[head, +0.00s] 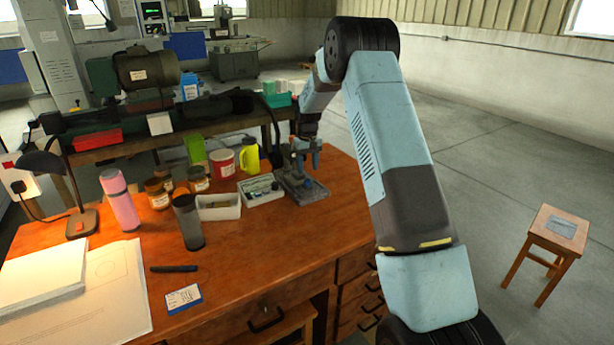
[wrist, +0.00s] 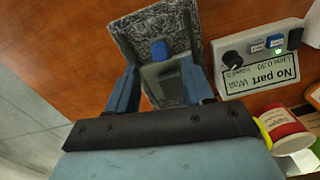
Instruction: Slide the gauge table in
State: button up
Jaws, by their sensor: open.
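The gauge (head: 302,187) stands on the wooden bench near its right edge, with a speckled grey stone base (wrist: 128,32). In the wrist view a blue knob (wrist: 158,50) sits on it, and a smooth grey plate, which looks like the gauge table (wrist: 163,72), lies just below the knob in the picture. My gripper (wrist: 160,88) is open over the gauge, one blue finger on each side of the grey plate. I cannot tell whether the fingers touch it. My gripper is small in the head view (head: 307,158). The table's lower end is hidden by the gripper body.
A white control box (wrist: 264,62) with a "No part Wait" label and a lit green lamp is close beside the gauge. A red-and-white tin (head: 222,163) and yellow jug (head: 249,155) stand behind. A white tray (head: 218,207) lies left.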

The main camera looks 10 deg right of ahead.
notch_tip(320, 180, up, 8)
dwell(0.4)
